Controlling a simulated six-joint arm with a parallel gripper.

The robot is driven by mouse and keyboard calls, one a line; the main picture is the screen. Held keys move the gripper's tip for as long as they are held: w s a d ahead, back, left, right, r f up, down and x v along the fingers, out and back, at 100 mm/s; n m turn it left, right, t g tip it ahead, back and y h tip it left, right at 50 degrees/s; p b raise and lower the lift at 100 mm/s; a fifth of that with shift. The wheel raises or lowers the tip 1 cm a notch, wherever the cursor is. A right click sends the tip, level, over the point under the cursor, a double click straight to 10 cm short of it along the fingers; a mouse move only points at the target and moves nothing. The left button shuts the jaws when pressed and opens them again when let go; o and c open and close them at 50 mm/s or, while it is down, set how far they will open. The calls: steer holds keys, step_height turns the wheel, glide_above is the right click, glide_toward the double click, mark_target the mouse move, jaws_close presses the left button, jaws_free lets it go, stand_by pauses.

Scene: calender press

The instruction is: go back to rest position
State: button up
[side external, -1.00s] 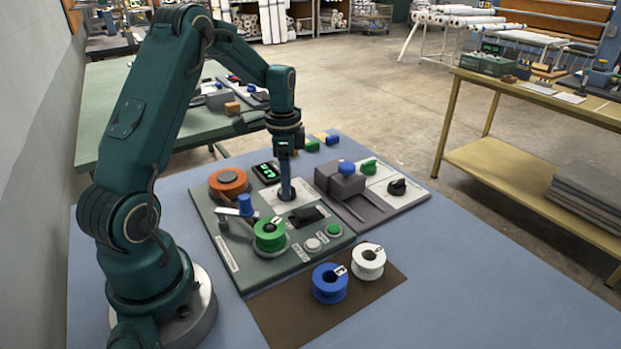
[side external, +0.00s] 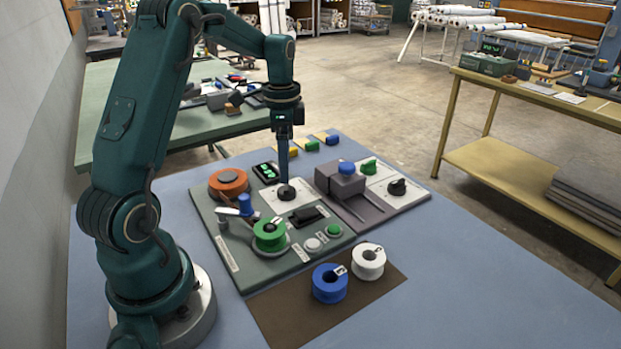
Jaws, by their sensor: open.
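My gripper (side external: 285,180) points straight down over the green-grey control panel (side external: 222,222). Its fingers are just above a black knob (side external: 287,193) on a white label plate. From this side I see the fingers edge-on, and the gap between them does not show. Nothing is visible held in the gripper. My arm reaches in from the left, bent at the elbow above the panel.
On the panel are an orange disc (side external: 229,181), a blue-topped crank (side external: 245,205), a green spool (side external: 269,233) and a lit display (side external: 267,172). A blue spool (side external: 329,283) and a white spool (side external: 368,261) stand on a brown mat (side external: 299,316). A grey clamp block (side external: 347,180) stands to the right.

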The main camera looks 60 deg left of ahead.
steer(key=shift+w+d+r, duration=0.15)
steer(key=shift+d+r, duration=0.05)
steer(key=s+d+r+m+t+y, duration=0.1)
steer(key=s+d+r+t, duration=0.2)
steer(key=d+r, duration=0.75)
steer(key=s+d+f+n+t+h, duration=0.1)
steer(key=s+d+f+n+t, duration=0.1)
steer(key=s+d+n, duration=0.5)
steer(key=s+d+f, duration=0.1)
steer(key=s, duration=0.2)
steer(key=shift+t, duration=0.3)
steer(key=shift+s+a, duration=0.1)
